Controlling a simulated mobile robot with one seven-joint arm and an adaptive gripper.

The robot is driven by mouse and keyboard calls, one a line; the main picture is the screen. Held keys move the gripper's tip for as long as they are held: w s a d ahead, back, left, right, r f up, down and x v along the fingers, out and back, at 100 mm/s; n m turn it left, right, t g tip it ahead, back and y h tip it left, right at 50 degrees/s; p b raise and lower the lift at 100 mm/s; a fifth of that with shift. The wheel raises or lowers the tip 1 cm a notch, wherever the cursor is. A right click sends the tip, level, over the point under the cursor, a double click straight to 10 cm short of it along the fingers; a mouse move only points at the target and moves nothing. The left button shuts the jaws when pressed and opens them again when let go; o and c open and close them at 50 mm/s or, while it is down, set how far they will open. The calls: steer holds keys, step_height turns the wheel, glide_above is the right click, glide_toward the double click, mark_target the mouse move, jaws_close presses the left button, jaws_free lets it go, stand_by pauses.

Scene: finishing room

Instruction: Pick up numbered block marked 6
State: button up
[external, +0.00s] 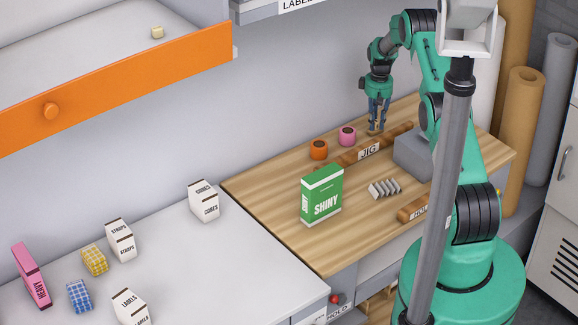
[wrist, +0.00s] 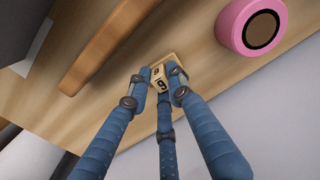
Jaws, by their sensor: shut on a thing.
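The numbered block (wrist: 161,85) is a small wooden cube with a dark 6 on the face turned to the wrist camera; another face carries a mark too small to read. My gripper (wrist: 158,76) has blue jointed fingers, and their tips are closed around the block. In the external view my gripper (external: 377,126) points down at the back of the wooden bench, just right of the pink cup. The block cannot be made out there between the fingers. I cannot tell whether it still touches the bench top.
A pink cup (external: 347,136) and an orange cup (external: 318,150) stand left of my gripper. A wooden strip labelled JIG (external: 368,152) lies in front. A grey block (external: 412,153) and a green SHINY box (external: 321,194) are nearby. Another small cube (external: 157,32) sits in the orange-fronted drawer.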

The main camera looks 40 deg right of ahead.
mark_target(376, 120)
steer(key=shift+r, duration=4.8)
